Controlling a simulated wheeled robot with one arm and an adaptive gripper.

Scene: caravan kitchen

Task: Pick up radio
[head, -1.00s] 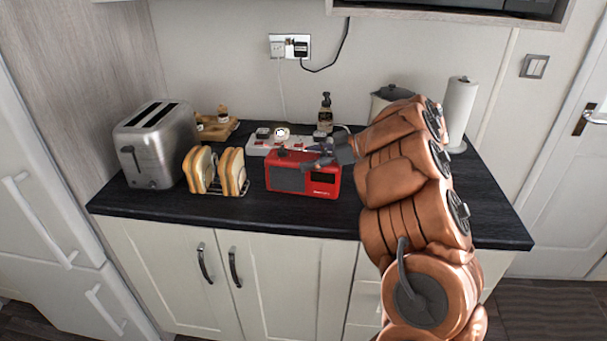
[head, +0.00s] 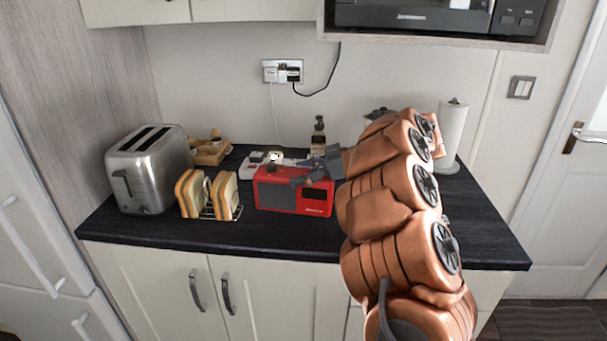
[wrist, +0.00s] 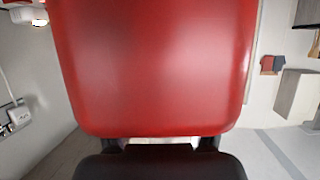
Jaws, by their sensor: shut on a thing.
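The red radio (head: 317,203), with a grey speaker grille and a dark display, is upright at the middle of the dark worktop. My gripper (head: 314,172) is shut on the radio at its upper right part, with my arm reaching in from the right. In the wrist view the radio's plain red surface (wrist: 155,65) fills the upper middle, close to the camera. Dark gripper parts (wrist: 160,162) show below it, and the fingertips' contact is hidden there. I cannot tell whether the radio's base touches the worktop.
The toast rack (head: 209,196) stands just left of the radio, with a steel toaster (head: 148,172) beyond. A power strip (head: 252,161) and a dark bottle (head: 318,136) are behind. A paper roll (head: 453,133) stands at the back right. The worktop front (head: 270,236) is clear.

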